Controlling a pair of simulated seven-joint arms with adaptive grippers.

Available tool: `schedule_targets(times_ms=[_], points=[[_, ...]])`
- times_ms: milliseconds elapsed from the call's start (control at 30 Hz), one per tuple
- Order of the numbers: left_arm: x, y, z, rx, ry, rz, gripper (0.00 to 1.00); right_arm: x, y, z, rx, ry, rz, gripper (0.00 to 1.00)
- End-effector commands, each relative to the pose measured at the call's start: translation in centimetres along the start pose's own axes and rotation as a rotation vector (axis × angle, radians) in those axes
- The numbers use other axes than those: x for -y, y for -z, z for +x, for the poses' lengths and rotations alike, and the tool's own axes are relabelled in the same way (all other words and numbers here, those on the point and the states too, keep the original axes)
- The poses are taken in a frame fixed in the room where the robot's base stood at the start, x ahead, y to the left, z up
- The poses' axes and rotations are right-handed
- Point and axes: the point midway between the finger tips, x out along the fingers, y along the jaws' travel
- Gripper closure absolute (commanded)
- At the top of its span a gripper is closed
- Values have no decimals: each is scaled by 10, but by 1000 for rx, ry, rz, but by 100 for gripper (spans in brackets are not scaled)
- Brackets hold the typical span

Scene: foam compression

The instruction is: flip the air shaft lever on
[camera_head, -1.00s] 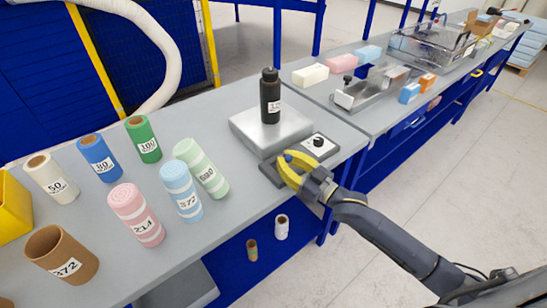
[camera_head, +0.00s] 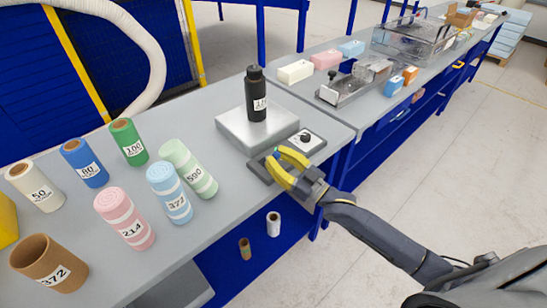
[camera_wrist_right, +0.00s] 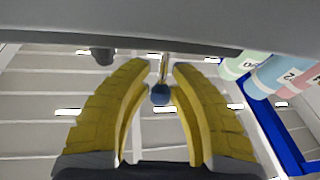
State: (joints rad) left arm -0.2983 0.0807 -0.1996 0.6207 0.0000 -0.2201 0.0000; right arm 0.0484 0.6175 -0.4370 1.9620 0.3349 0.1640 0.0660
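The air shaft lever (camera_wrist_right: 160,95) ends in a small blue ball on a thin stem. In the wrist view it stands between my right gripper's fingers, with gaps on both sides. In the head view the blue ball shows at the yellow fingertips, beside the grey platform and the control box with a black knob (camera_head: 305,138). My right gripper (camera_head: 279,160) is open around the lever, and its fingers (camera_wrist_right: 160,66) do not appear to touch it. My left gripper is not in view.
A black bottle (camera_head: 257,95) stands on the grey platform (camera_head: 235,125), behind the gripper. Several foam rolls and tubes, including a green roll (camera_head: 190,168), stand on the table to the left. Foam blocks and a metal fixture (camera_head: 345,88) occupy the far table.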

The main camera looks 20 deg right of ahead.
Motion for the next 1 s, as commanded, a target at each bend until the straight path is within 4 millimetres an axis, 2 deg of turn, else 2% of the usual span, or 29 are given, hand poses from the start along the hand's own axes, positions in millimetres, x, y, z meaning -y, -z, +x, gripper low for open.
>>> schedule_targets(times_ms=[33,200,567,733,1000], points=[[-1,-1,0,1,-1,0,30,0,0,0,0,0,0,76],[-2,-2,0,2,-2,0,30,1,-1,1,2,0,0,58],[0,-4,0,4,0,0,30,1,-3,-4,5,0,0,58],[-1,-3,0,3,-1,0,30,1,-3,-24,8,0,-1,58],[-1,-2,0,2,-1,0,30,1,-3,-69,9,-1,0,58]])
